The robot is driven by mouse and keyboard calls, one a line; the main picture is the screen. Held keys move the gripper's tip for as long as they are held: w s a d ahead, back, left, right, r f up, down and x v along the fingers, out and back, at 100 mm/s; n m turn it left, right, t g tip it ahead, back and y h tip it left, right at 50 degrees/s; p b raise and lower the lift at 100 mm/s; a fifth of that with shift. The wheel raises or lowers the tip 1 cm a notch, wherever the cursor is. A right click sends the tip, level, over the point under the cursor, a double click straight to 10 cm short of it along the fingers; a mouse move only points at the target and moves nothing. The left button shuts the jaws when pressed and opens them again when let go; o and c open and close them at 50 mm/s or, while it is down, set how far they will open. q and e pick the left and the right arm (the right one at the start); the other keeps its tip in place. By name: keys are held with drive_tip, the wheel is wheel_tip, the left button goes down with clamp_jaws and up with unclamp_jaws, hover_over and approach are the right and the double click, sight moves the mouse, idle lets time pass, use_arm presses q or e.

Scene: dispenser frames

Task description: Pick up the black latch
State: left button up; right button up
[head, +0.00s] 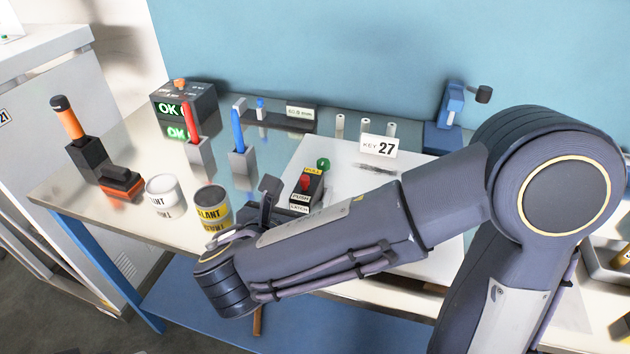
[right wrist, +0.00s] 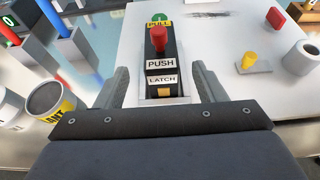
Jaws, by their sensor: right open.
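The black latch (head: 314,188) is a small black block with a red knob on top and labels reading PULL, PUSH and LATCH. It stands on a white board (head: 345,180) on the table. In the right wrist view the latch (right wrist: 175,52) is upright in the middle, just beyond and between my open right fingers (right wrist: 162,84), apart from them. In the head view my right gripper (head: 268,200) is beside the latch on its left, partly hidden by my forearm. The jaws hold nothing. My left gripper is not in view.
White (head: 165,195) and yellow (head: 213,207) cans stand left of the gripper. Behind are red (head: 189,120) and blue (head: 237,130) handled tools in holders and a KEY 27 sign (head: 378,145). In the wrist view, a yellow piece (right wrist: 249,60) and grey cylinder (right wrist: 299,58) sit right.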

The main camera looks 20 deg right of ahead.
sight(308, 190)
drive_tip(key=shift+w+d+f, duration=0.1)
drive_tip(key=shift+w+d, duration=0.1)
drive_tip(key=shift+w, duration=0.2)
drive_tip(key=shift+x, duration=0.75)
drive_tip(key=x, duration=0.5)
drive_tip(key=shift+w+d+f, duration=0.1)
drive_tip(key=shift+d+f, duration=0.1)
drive_tip(key=shift+d, duration=0.05)
drive_tip(key=shift+r, duration=0.1)
drive_tip(key=c, duration=1.3)
drive_tip(key=shift+o, duration=0.2)
drive_tip(key=shift+r, duration=0.1)
